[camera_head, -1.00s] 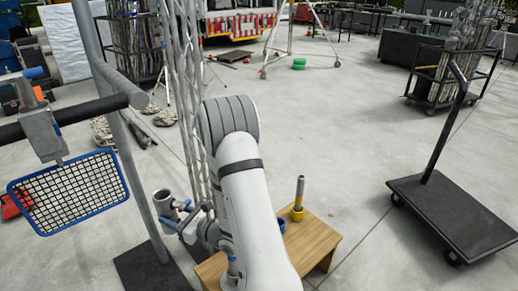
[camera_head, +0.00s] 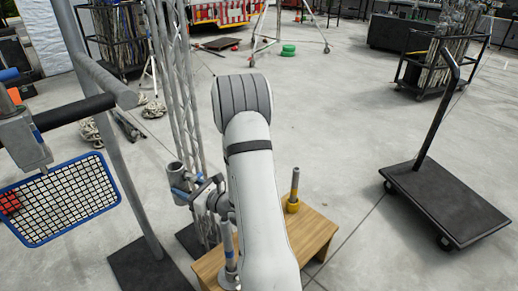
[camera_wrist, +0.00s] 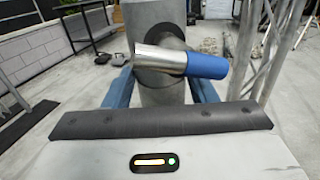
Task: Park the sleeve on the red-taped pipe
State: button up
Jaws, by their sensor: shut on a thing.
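My gripper (camera_head: 205,192) is shut on the sleeve (camera_head: 176,178), a short grey cylinder with an open top, left of my arm. The wrist view shows the sleeve (camera_wrist: 163,97) between the blue fingers, with a bright metal and blue stub sticking out sideways to the right. The sleeve is in the air, apart from the wooden table (camera_head: 312,236). An upright pipe with a yellow base (camera_head: 293,204) stands on the table right of my arm. Another upright pipe (camera_head: 228,250) stands at its left end, partly hidden by my arm. I see no red tape on either pipe.
A steel post (camera_head: 120,165) on a black base stands at left, with a blue-framed mesh panel (camera_head: 65,203) in front of it. A truss tower (camera_head: 180,80) rises behind the sleeve. A black cart (camera_head: 445,200) stands at right. Floor between table and cart is clear.

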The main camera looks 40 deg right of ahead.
jog(key=s+d+r+m+t+h+p, duration=0.1)
jog(key=s+d+r+m+h, duration=0.2)
jog(key=d, duration=0.9)
jog(key=s+d+r+h+p, duration=0.1)
jog(key=s+d+r+h, duration=0.25)
jog(key=d, duration=0.75)
jog(key=shift+s+f+y+b, duration=0.2)
jog(key=shift+f+y+b, duration=0.25)
jog(key=shift+f+b, duration=1.3)
jog(key=shift+f, duration=0.7)
jog(key=shift+s+f+b, duration=0.1)
jog(key=shift+f+b, duration=1)
jog(key=shift+b, duration=0.05)
jog(key=shift+f+b, duration=0.4)
jog(key=shift+f, duration=0.05)
jog(key=shift+f+b, duration=1.85)
jog(key=shift+f, duration=0.5)
jog(key=shift+f, duration=0.25)
